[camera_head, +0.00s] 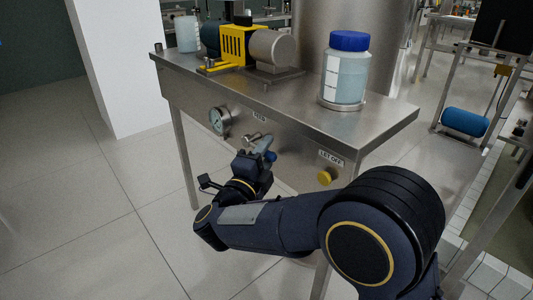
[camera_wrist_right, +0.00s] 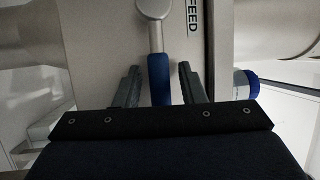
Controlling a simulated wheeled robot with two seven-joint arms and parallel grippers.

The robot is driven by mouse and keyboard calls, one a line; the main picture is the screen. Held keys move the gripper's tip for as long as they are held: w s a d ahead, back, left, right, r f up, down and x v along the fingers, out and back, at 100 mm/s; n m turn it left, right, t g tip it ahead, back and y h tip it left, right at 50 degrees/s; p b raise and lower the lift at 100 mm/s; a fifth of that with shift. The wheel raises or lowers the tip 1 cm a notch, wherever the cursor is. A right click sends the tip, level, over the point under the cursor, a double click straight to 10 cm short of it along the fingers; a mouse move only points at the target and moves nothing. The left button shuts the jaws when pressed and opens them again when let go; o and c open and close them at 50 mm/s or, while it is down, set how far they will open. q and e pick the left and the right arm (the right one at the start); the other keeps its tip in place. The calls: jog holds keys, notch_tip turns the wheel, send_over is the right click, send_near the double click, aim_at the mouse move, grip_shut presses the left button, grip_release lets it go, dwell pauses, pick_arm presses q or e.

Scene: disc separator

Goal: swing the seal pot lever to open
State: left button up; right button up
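A metal lever with a blue grip is on the front panel of the steel bench, below a small label. In the right wrist view the lever (camera_wrist_right: 157,45) hangs down beside a label reading FEED (camera_wrist_right: 193,14). My right gripper (camera_head: 262,160) is at this lever in the head view, hiding part of it. In the right wrist view my right gripper (camera_wrist_right: 160,82) is open, one finger on each side of the blue grip, with gaps visible. No label naming a seal pot is readable. My left gripper is not in view.
The steel bench (camera_head: 202,87) carries a yellow-guarded pump (camera_head: 234,45) and a blue-lidded bottle (camera_head: 345,75). The floor at left is clear.

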grip_shut()
jog(key=shift+r+n+p, duration=0.4)
jog(key=shift+p, duration=0.35)
jog(key=r+n+p, duration=0.1)
jog(key=p, duration=0.2)
jog(key=r+n+g+y+p, duration=0.1)
jog(key=n+p, duration=0.1)
jog(key=p, duration=0.2)
jog(key=r+n+g+y+p, duration=0.1)
jog(key=n+p, duration=0.1)
jog(key=p, duration=0.1)
jog(key=shift+w+a+r+p, duration=0.2)
jog(key=shift+w+a+p, duration=0.15)
jog(key=shift+w, duration=0.05)
jog(key=shift+w+a+n+p, duration=0.1)
jog(key=shift+n+p, duration=0.5)
jog(key=shift+p, duration=0.05)
jog(key=shift+o, duration=0.8)
grip_release()
